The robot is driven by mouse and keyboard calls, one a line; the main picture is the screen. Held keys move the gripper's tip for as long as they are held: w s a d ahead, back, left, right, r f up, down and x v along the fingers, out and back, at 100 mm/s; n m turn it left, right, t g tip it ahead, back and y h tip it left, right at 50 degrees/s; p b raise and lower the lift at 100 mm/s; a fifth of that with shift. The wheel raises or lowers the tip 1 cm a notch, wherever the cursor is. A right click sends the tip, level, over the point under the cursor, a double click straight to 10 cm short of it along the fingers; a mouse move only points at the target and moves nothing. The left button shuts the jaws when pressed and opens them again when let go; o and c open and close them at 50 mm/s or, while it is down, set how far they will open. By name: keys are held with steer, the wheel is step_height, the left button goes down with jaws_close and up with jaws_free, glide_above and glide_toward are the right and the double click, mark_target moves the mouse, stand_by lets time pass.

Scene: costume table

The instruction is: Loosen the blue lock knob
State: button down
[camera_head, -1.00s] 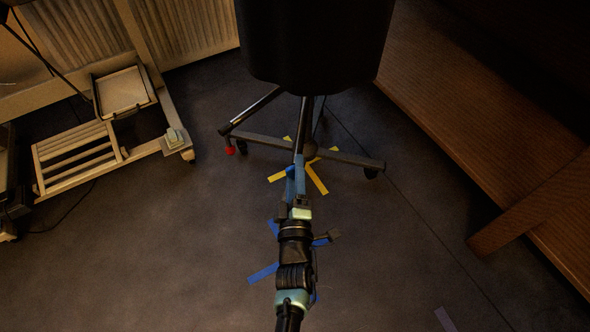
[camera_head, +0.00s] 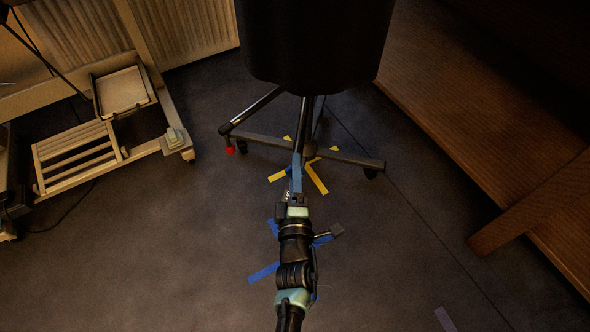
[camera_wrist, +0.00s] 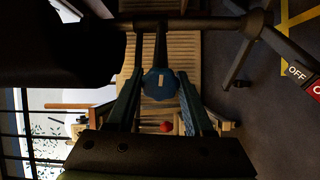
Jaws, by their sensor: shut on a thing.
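The blue lock knob (camera_wrist: 160,84) is round, with a pale mark on its face. In the wrist view it sits between the two fingers of my gripper (camera_wrist: 160,88), which is shut on it. A dark post (camera_wrist: 160,42) shows just above the knob. In the head view my gripper (camera_head: 296,170) reaches the lower part of a black stand or chair (camera_head: 310,118), and its fingers are seen nearly edge-on. I cannot make out the knob there; the fingers seem to hide it.
The stand's spread legs (camera_head: 345,158) surround the gripper's reach, with a red part (camera_head: 229,150) at the left leg. A wheeled slatted cart (camera_head: 75,153) stands left, and a wooden bench (camera_head: 480,130) right. Yellow tape (camera_head: 317,178) and blue tape (camera_head: 263,273) mark the open floor.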

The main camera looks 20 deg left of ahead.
steer(key=shift+c, duration=1.5)
jaws_free()
steer(key=shift+s, duration=0.1)
steer(key=p+v, duration=0.5)
steer(key=v, duration=0.7)
steer(key=shift+s+d, duration=0.25)
steer(key=shift+s, duration=0.1)
